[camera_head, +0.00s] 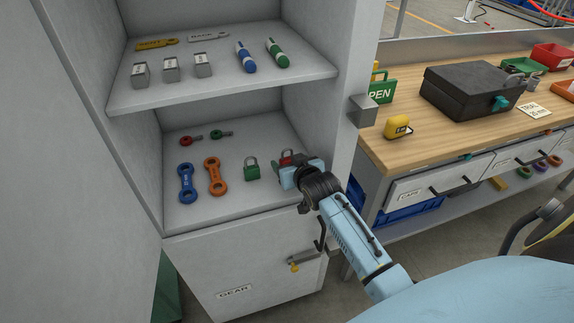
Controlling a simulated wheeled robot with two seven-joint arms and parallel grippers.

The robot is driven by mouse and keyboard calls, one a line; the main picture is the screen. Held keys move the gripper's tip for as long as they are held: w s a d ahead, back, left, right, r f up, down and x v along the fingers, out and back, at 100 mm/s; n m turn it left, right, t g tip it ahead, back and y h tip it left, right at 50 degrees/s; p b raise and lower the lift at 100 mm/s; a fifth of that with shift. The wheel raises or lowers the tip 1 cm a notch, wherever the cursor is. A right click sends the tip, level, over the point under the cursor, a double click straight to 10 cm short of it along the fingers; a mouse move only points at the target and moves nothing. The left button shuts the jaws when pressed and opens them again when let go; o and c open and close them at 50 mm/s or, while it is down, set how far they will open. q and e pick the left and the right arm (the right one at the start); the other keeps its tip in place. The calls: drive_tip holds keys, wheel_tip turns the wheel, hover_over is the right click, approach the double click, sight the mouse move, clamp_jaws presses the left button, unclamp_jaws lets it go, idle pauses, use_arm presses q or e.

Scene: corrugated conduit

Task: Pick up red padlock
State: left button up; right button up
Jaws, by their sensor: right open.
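The red padlock (287,157) is on the lower shelf of the grey cabinet, at the right side. It is mostly hidden behind my right gripper (287,177), with part of its body and shackle showing above. The gripper is open, in front of the padlock; I cannot tell whether it touches it. A green padlock (252,171) stands upright just to the left. My left gripper is not in view.
The lower shelf (222,206) also holds blue (186,184) and orange (214,176) links, and red and green keys (221,134) behind. The upper shelf (218,82) is above, and the cabinet's right wall (335,110) is close to my gripper. A workbench (410,155) stands to the right.

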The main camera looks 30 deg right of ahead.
drive_tip(key=shift+w+f, duration=0.1)
drive_tip(key=shift+w, duration=0.25)
drive_tip(key=c, duration=1.1)
